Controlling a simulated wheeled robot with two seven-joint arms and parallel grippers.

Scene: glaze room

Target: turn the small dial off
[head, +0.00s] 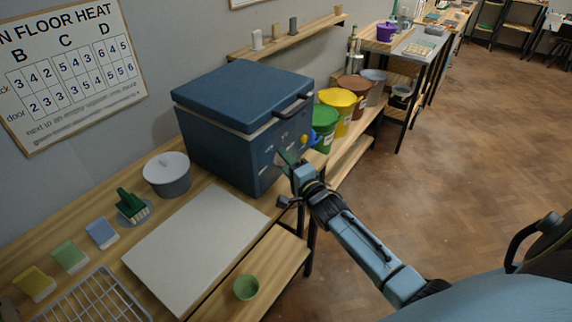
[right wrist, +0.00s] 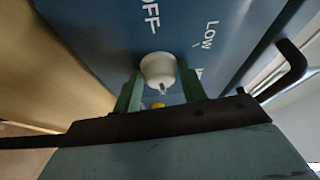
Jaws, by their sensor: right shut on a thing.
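The blue kiln-like box (head: 235,115) with a closed lid stands on the wooden bench. The small dial (right wrist: 157,68) is a pale round knob on its front, seen in the right wrist view. The words OFF and LOW are printed on the panel above it in that view. A small dark mark shows at the dial's lower edge. My right gripper (head: 288,160) is at the box's front; its green fingers (right wrist: 160,88) stand on both sides of the dial, shut on it. In the head view the gripper hides the dial. My left gripper is not in view.
A yellow knob (head: 304,140) sits on the box front beside my gripper. Green (head: 324,128) and yellow (head: 340,112) buckets stand right of the box. The floor at right is clear.

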